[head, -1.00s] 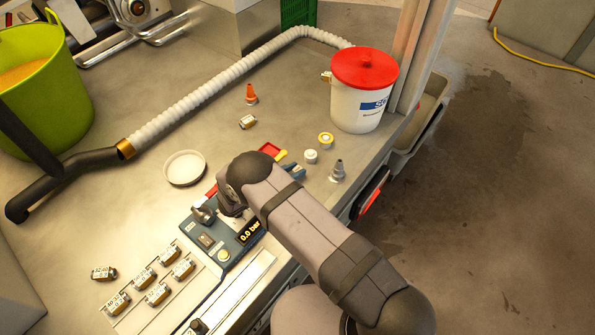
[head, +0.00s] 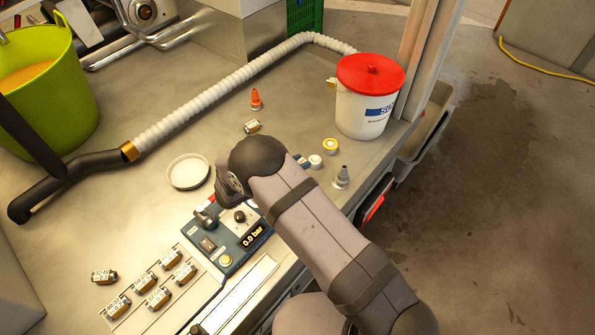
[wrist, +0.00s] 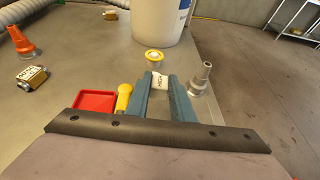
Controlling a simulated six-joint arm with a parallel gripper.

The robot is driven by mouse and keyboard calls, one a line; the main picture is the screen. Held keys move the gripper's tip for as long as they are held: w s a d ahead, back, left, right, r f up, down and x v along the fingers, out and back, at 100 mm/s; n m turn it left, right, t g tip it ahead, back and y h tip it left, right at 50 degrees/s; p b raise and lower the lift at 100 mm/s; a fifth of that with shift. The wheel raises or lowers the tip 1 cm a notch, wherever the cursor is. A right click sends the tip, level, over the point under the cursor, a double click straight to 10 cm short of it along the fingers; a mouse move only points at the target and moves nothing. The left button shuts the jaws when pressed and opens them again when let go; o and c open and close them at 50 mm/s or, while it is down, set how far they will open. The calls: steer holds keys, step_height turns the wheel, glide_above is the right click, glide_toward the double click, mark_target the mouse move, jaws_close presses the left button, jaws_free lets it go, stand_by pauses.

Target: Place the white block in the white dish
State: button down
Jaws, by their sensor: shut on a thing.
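The white block (wrist: 159,81), with dark lettering on it, is between the two blue fingers of my gripper (wrist: 160,88) in the wrist view. The fingers are shut on it. In the head view the block (head: 315,161) shows just past the fingertips (head: 303,161), at the right side of the bench; it looks to be still at bench level. The white dish (head: 188,187) is a shallow round dish lying on the bench to the left of my arm in the head view. It looks empty. It is not in the wrist view.
A yellow-and-white round part (wrist: 154,57) stands just beyond the block. A grey nozzle (wrist: 201,80) is close to the right finger. A red tray (wrist: 95,102) and yellow-handled tool (wrist: 123,98) are close on the left. A red-lidded bucket (head: 365,105) stands farther back.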

steer(key=shift+r, duration=1.75)
